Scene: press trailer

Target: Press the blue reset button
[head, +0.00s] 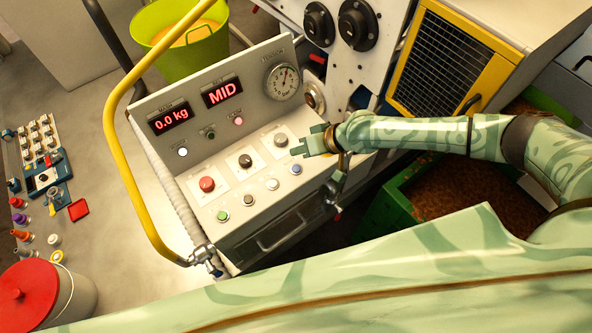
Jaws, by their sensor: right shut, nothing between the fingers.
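The control panel (222,247) is a grey-white console with a sloped face. The small blue button (296,169) sits at the right end of its lower row of buttons. My right gripper (298,147) comes in from the right, shut and empty. The blue button is not covered by the gripper. My left gripper is not in view.
A yellow rail (112,130) curves along the left. A tap (337,190) stands close under my right wrist.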

